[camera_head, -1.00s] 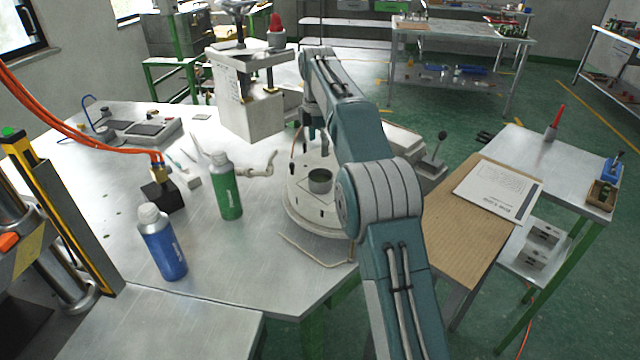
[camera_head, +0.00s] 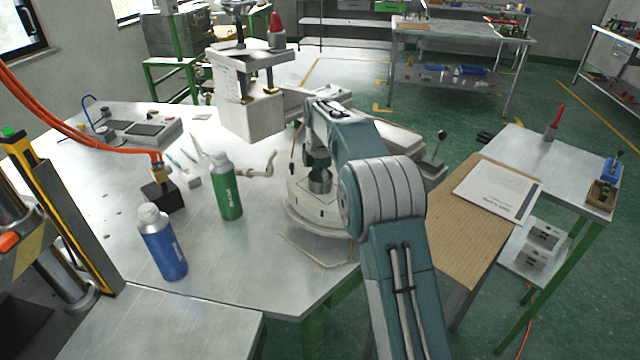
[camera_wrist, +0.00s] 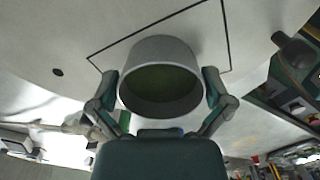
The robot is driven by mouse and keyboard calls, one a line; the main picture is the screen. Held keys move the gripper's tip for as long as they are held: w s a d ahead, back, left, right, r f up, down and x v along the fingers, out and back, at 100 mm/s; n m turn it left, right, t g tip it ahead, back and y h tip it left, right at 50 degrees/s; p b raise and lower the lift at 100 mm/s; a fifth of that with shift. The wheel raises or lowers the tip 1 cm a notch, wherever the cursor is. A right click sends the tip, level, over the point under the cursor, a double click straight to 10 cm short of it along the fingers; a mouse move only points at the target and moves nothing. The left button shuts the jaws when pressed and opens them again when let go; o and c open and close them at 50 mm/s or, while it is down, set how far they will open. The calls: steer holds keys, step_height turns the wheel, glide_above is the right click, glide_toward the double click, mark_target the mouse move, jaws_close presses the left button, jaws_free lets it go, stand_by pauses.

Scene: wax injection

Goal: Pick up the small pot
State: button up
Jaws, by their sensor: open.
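The small pot (camera_head: 320,186) is a grey metal cup on the round white turntable (camera_head: 330,224) at the table's right side. In the wrist view the pot (camera_wrist: 162,52) is large and central, its round opening facing the camera, dark green inside. My gripper (camera_wrist: 163,90) is open, with one finger on each side of the pot. Whether the fingers touch its wall cannot be told. In the head view my gripper (camera_head: 318,165) is down at the pot and partly covers it; my arm hides part of the turntable.
A green bottle (camera_head: 226,188) and a blue bottle (camera_head: 162,244) stand left of the turntable. A white press (camera_head: 250,115) stands behind it. A lever (camera_head: 435,148) rises at the right, near a brown board (camera_head: 462,235) with a paper. The table's front middle is clear.

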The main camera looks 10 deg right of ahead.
steer(key=c, duration=1)
